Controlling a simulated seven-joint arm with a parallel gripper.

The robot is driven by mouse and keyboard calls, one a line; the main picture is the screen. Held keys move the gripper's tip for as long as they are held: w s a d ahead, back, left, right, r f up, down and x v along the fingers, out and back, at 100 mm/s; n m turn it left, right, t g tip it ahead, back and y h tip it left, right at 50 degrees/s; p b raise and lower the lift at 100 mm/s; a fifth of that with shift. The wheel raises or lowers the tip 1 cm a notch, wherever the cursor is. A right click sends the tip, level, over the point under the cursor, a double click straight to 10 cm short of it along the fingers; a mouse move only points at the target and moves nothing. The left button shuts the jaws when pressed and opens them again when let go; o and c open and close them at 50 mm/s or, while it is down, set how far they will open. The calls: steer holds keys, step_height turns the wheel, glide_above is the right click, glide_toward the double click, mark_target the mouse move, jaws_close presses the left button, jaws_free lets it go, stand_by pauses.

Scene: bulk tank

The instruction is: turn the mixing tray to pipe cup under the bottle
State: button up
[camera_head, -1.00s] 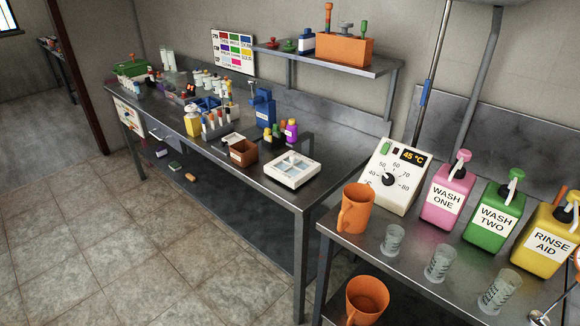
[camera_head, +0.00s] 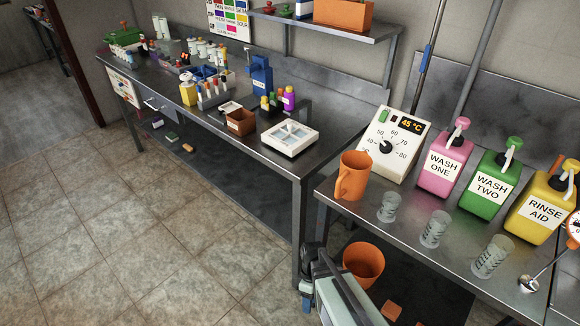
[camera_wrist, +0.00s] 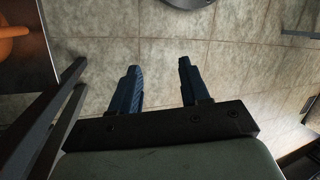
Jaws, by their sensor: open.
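A white square tray (camera_head: 290,137) with pale blue-grey compartments lies near the front edge of the far steel bench. I cannot tell for certain that it is the mixing tray, and no pipe cup can be made out. Small bottles stand just behind it, among them a purple one (camera_head: 289,97). A yellow bottle (camera_head: 188,92) stands further left. No bottle is seen over the tray. My gripper (camera_wrist: 158,70) is open and empty above the tiled floor in the wrist view. In the head view it shows low, in front of the near bench and well below the tray.
The near bench holds an orange jug (camera_head: 353,176), a temperature box (camera_head: 392,145), clear beakers (camera_head: 434,229) and pump bottles, including a pink one (camera_head: 445,165). An orange container (camera_head: 363,260) stands below its top. A brown box (camera_head: 240,122) sits left of the tray. The floor in front is clear.

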steer(key=w+a+r+n+t, duration=0.1)
steer(key=w+a+r+n, duration=0.5)
steer(key=r, duration=0.3)
steer(key=w+a+r+n+t+y, duration=0.1)
steer(key=w+a+r+n, duration=0.45)
steer(key=w+r, duration=0.3)
steer(key=w+a+r+n+t, duration=0.2)
steer(key=w+a+r+n, duration=0.4)
steer(key=r, duration=0.4)
steer(key=t+h, duration=0.3)
steer(key=t, duration=0.1)
glide_toward(290, 124)
steer(key=shift+n, duration=0.45)
steer(key=x, duration=1)
steer(key=shift+w+f, duration=0.2)
steer(key=shift+f, duration=0.1)
jaws_close()
